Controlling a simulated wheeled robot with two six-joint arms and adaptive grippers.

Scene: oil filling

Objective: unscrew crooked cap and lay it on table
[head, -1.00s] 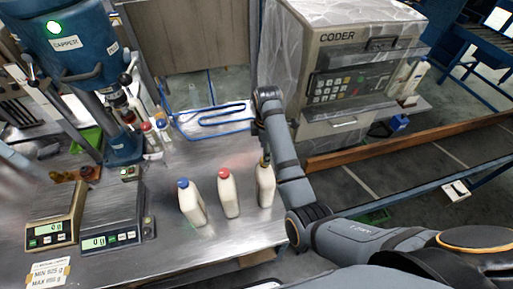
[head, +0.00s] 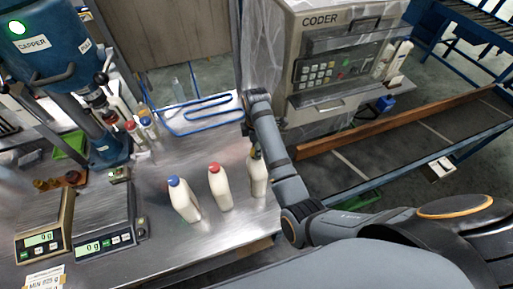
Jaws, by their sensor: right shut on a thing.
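Three white bottles stand upright on the metal table (head: 150,240). The left bottle (head: 186,204) has a blue cap (head: 173,181) and the middle bottle (head: 221,191) has a red cap (head: 214,167). The right bottle (head: 259,181) has its top at my right gripper (head: 255,152), which comes down from above. The gripper is shut at the bottle's top, where the cap sits. The cap is mostly hidden by the gripper, so I cannot tell its tilt. My left gripper is not in view.
Two scales (head: 104,229) (head: 45,232) stand at the left. The capper (head: 50,55) is behind them, with small bottles (head: 147,123) beside it. A blue wire rack (head: 203,114) lies at the back. The coder (head: 330,60) stands behind my right arm. Table in front of the bottles is clear.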

